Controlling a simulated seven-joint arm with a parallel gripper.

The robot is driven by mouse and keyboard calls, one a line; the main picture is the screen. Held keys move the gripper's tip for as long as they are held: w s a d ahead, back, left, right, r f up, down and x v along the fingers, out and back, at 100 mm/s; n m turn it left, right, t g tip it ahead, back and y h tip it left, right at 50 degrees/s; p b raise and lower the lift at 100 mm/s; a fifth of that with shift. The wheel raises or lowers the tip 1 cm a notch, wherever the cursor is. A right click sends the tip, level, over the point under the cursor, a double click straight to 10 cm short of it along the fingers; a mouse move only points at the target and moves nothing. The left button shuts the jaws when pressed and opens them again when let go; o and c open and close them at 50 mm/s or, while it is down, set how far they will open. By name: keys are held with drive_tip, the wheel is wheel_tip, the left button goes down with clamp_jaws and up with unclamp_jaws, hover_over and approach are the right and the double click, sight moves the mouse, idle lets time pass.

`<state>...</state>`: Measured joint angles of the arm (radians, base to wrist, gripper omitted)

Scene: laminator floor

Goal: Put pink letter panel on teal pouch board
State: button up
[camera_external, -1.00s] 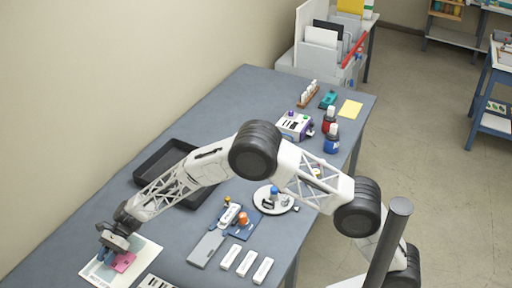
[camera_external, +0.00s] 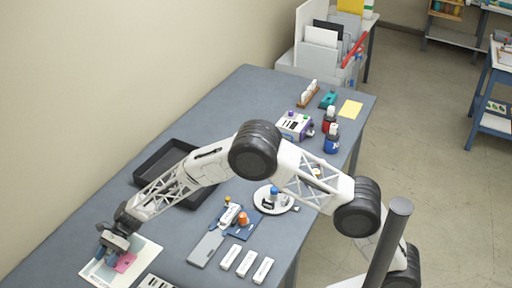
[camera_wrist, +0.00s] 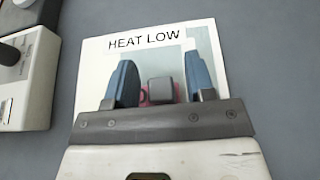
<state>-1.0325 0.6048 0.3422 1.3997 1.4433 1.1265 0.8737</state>
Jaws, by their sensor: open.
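The pink letter panel (camera_external: 125,262) lies flat over the white-bordered pouch board (camera_external: 147,251) at the table's near left. In the wrist view the board (camera_wrist: 100,60) reads "HEAT LOW" and has a teal patch at its right side. My gripper (camera_external: 109,250) is just above the panel. In the wrist view my gripper (camera_wrist: 162,75) has its two blue fingers apart, one on each side of the pink panel (camera_wrist: 160,94).
A black tray (camera_external: 150,165) lies behind my forearm. A grey plate (camera_external: 207,248) and several white blocks (camera_external: 246,263) are to the right of the board. A white device (camera_wrist: 25,80) stands left of the board in the wrist view. The table's far left is clear.

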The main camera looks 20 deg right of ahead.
drive_tip(key=v, duration=1.2)
drive_tip(key=shift+r, duration=0.1)
idle(0.9)
